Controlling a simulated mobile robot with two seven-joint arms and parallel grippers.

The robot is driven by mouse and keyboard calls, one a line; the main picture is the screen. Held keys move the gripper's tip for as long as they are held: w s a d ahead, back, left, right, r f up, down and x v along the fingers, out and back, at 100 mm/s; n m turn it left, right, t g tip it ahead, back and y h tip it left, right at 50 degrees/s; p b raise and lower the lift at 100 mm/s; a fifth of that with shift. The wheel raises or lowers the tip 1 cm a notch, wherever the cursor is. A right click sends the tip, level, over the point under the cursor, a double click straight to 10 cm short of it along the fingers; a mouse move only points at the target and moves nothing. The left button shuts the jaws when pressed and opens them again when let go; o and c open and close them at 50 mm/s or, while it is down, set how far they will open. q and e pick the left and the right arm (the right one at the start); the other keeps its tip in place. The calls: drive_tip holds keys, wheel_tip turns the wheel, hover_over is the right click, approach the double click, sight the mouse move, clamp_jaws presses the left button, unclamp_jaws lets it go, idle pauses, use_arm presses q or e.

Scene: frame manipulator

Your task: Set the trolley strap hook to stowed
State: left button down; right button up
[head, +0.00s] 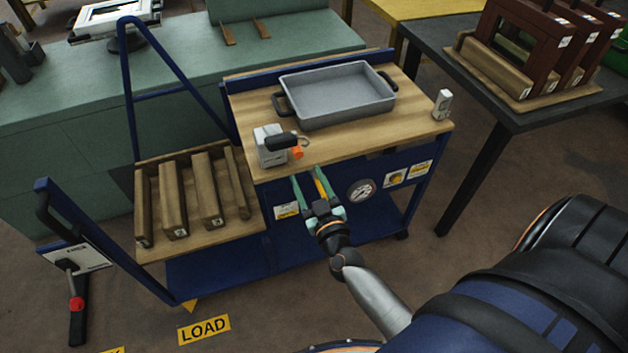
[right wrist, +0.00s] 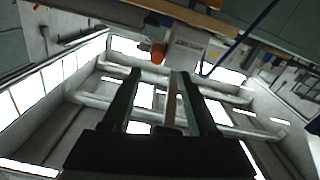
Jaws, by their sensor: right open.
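A light grey box (head: 270,152) sits at the front left corner of the trolley's wooden top. It carries a black lever-like part (head: 283,141), an orange tip (head: 297,153) and a small curved hook (head: 304,140) at its right. I cannot tell which position the hook is set to. My right gripper (head: 309,177) is open and empty, just below and in front of the box, apart from it. In the right wrist view, the orange tip (right wrist: 158,53) and the pale box (right wrist: 187,45) are beyond the open fingers (right wrist: 159,74). My left gripper is out of view.
A grey tray (head: 338,96) stands on the trolley top, behind the box. A lower wooden shelf (head: 180,248) at left holds several wooden blocks. A gauge (head: 360,190) is on the trolley's front. A dark table (head: 480,100) stands at right.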

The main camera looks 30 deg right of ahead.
drive_tip(key=shift+v, duration=2.1)
drive_tip(key=s+a+f+n+g+y+p, duration=0.1)
drive_tip(key=s+a+f+g+y+p, duration=0.1)
drive_tip(key=s, duration=0.5)
drive_tip(key=s+a+f+n+g+y+p, duration=0.1)
drive_tip(key=s+a+f+g+y+p, duration=0.1)
drive_tip(key=s+a+f+g+y, duration=0.2)
drive_tip(key=s+a+f+g, duration=0.2)
drive_tip(key=s+a+f, duration=0.1)
drive_tip(key=shift+f, duration=0.2)
drive_tip(key=shift+a, duration=0.1)
